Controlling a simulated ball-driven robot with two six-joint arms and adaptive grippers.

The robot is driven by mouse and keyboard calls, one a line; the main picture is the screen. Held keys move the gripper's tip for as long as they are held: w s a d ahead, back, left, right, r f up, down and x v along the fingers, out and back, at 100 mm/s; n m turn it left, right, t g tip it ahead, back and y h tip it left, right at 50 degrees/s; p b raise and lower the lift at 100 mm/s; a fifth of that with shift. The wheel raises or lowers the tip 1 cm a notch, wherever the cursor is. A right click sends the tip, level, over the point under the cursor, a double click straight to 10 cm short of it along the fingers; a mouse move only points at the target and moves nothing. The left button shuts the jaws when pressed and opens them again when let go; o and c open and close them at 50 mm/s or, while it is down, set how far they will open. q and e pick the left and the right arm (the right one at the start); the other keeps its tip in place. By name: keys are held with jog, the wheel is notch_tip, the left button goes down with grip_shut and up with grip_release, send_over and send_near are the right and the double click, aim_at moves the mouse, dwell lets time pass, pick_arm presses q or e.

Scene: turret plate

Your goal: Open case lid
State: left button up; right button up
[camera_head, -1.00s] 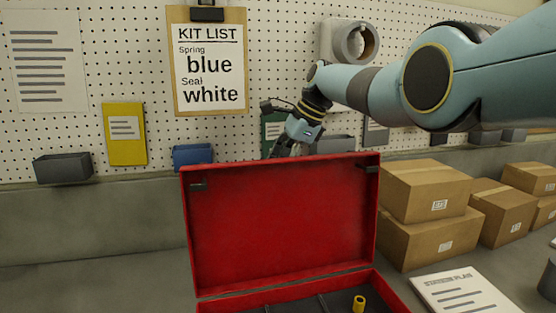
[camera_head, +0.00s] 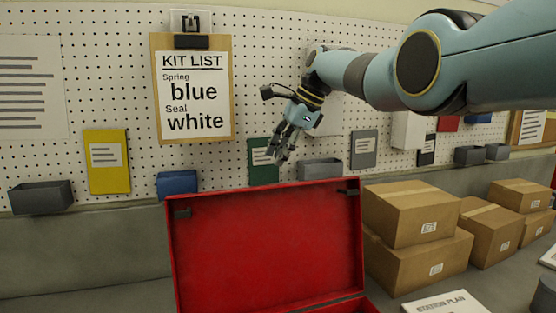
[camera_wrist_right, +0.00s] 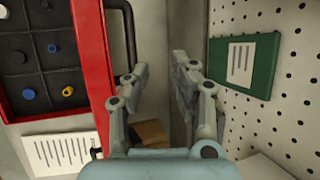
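The red case stands on the bench with its lid (camera_head: 265,245) upright, its red inner face toward me in the head view. In the right wrist view the case's dark compartment insert (camera_wrist_right: 45,65) shows at the left, with blue, yellow and white small parts in it. The lid shows there as a red strip (camera_wrist_right: 92,70) with a dark handle (camera_wrist_right: 128,40). My right gripper (camera_head: 280,157) hangs above and behind the lid's top edge, apart from it. In the right wrist view its two fingers (camera_wrist_right: 160,75) are spread with nothing between them. My left gripper is out of view.
Cardboard boxes (camera_head: 415,210) are stacked right of the case. A pegboard with a kit list (camera_head: 194,92), a green card (camera_head: 262,172) and small bins (camera_head: 320,169) rises close behind my right gripper. A station plan sheet (camera_head: 448,303) lies at the front right.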

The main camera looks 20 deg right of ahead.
jog(key=shift+w+d+r, duration=0.25)
jog(key=shift+d+r, duration=0.05)
jog(key=shift+r, duration=0.35)
jog(key=shift+s, duration=0.1)
jog(key=v, duration=1.2)
